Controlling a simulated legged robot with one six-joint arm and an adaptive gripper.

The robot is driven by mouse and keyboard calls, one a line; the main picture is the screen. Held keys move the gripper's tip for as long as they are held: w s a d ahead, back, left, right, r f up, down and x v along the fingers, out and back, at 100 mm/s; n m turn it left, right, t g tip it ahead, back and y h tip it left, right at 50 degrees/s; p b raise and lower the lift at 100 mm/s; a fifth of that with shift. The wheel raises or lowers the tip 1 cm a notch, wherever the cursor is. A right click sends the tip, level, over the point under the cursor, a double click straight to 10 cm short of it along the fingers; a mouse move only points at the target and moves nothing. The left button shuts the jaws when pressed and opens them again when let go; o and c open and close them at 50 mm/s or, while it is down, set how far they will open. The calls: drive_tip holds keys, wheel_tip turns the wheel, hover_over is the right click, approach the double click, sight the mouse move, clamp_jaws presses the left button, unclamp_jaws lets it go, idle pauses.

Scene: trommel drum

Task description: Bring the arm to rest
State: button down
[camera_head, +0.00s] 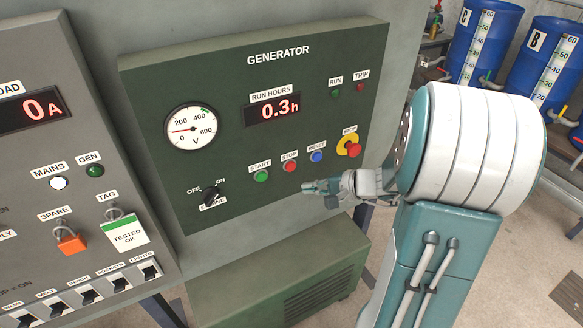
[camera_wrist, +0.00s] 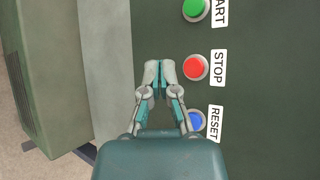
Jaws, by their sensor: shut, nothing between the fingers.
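My gripper (camera_head: 308,188) is shut and empty in the head view. It is in front of the lower part of the green generator panel (camera_head: 230,120), below the red STOP button (camera_head: 290,166) and the blue RESET button (camera_head: 316,156). The wrist view shows my gripper (camera_wrist: 158,66) with its fingertips together, left of the red STOP button (camera_wrist: 195,67). The blue RESET button (camera_wrist: 196,121) is partly hidden behind a finger. I cannot tell whether the fingertips touch the panel. My arm reaches in from the right of the head view.
The panel also holds a green START button (camera_head: 261,176), a yellow-ringed red stop button (camera_head: 350,146) and a rotary switch (camera_head: 210,193). A grey switch panel (camera_head: 60,130) stands at left. A green housing (camera_head: 280,275) is below. Blue barrels (camera_head: 483,40) stand at the back right.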

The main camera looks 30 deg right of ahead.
drive_tip(key=s+a+r+n+g+h, duration=0.1)
drive_tip(key=s+a+r+n+g, duration=0.3)
drive_tip(key=a, duration=0.3)
drive_tip(key=s+a+r+n+g+h, duration=0.1)
drive_tip(key=s+a+n+g+h, duration=0.1)
drive_tip(key=s+a+n, duration=0.3)
drive_tip(key=s+a+r+n+t+h, duration=0.1)
drive_tip(key=s+r+n+t+h, duration=0.1)
drive_tip(key=s+r+n+h, duration=0.2)
drive_tip(key=s+r+h, duration=0.1)
drive_tip(key=s, duration=0.2)
drive_tip(key=shift+s+r+h, duration=0.2)
drive_tip(key=shift+s+h, duration=0.1)
drive_tip(key=shift+s, duration=0.1)
drive_tip(key=c, duration=1.3)
unclamp_jaws()
drive_tip(key=shift+a, duration=0.15)
drive_tip(key=shift+c, duration=0.2)
